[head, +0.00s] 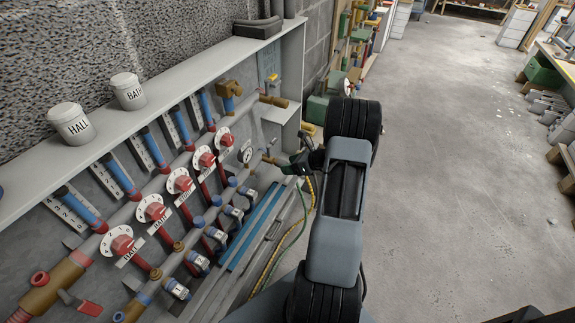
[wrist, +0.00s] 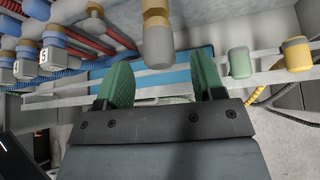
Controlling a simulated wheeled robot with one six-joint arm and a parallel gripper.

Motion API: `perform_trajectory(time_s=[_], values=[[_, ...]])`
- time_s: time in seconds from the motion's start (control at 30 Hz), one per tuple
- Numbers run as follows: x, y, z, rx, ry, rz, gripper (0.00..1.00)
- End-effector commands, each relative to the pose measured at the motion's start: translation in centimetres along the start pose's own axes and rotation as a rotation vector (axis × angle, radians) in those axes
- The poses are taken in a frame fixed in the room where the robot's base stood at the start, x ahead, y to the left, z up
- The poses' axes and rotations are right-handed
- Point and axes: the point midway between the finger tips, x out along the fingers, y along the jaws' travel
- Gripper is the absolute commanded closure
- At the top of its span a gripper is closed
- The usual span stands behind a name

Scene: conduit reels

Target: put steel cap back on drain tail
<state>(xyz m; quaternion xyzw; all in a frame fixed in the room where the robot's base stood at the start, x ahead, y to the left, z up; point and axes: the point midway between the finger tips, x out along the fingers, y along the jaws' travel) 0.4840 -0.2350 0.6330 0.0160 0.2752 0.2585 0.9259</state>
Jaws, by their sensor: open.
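In the wrist view a brass drain tail (wrist: 156,14) comes in from the top edge. A dull grey-tan cylindrical piece, which looks like the steel cap (wrist: 159,47), is at its near end, in line with it. I cannot tell how firmly it is seated. My gripper (wrist: 163,62) is open, with one green finger on each side of the line of the cap and a gap beside each. In the head view my gripper (head: 299,163) is at the right end of the manifold, close to a brass outlet (head: 269,159); the cap is not clear there.
Red-handled valves (head: 181,183) and blue-ended pipes fill the cabinet to the left. White pots (head: 71,124) stand on its ledge. The floor (head: 455,170) at right is clear.

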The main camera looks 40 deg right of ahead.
Motion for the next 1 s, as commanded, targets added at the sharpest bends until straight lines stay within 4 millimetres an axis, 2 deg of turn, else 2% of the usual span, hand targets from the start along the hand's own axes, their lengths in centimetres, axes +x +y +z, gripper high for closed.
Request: perform_trajectory(time_s=[0.3, 0.5, 0.7, 1.0], values=[[-6.7, 0.0, 0.2, 0.001, -0.001, -0.005, 0.38], [-10.0, 0.0, 0.2, 0.001, 0.000, -0.004, 0.38], [-11.8, 0.0, 0.1, -0.001, 0.000, -0.001, 0.38], [-12.3, 0.0, 0.1, -0.008, 0.000, -0.001, 0.38]])
